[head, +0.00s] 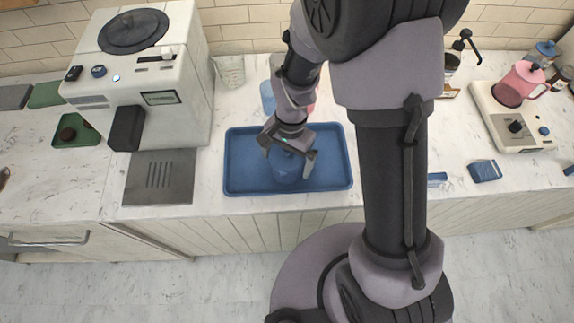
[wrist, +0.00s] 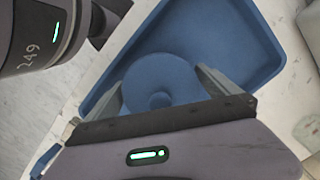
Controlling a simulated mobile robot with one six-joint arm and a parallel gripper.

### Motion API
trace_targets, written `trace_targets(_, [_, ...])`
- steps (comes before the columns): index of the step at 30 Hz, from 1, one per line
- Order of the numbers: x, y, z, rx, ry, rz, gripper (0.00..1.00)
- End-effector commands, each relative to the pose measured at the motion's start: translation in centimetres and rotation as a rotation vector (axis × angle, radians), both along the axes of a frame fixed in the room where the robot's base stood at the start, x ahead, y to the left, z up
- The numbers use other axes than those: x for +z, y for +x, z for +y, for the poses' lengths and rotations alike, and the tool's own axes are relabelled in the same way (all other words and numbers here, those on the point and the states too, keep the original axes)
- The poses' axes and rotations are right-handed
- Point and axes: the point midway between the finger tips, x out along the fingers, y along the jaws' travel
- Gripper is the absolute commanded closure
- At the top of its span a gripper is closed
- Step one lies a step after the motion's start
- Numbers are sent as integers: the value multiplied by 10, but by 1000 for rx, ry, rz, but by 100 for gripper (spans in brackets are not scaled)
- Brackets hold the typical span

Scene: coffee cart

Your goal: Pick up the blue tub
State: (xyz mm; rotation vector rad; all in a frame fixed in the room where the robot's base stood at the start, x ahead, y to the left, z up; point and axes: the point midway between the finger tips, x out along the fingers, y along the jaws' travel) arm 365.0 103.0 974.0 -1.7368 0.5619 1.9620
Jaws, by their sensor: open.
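The blue tub (head: 286,172) stands in the blue tray, below my gripper. In the wrist view its round blue lid with a small knob (wrist: 160,80) lies between the two fingers. My gripper (head: 288,164) is open, with one finger on either side of the tub. I cannot tell whether the fingers touch it. The gripper hides part of the tub in the head view.
The blue tray (head: 240,180) lies on the white counter, its rim around the tub. A white coffee machine (head: 140,85) stands to the left. A clear measuring cup (head: 230,71) is behind. A scale with a pink pot (head: 518,85) is at the right.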

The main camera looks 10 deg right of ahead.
Motion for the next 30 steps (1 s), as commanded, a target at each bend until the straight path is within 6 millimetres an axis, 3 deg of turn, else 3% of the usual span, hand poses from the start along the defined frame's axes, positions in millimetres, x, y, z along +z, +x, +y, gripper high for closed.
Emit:
trace_targets(2, [-10,-1,0,0,0,0,0])
trace_targets(8, [-10,-1,1,0,0,-1,0])
trace_targets(21, [-10,0,1,0,1,-2,79])
trace_targets(30, [-5,0,1,0,0,-3,79])
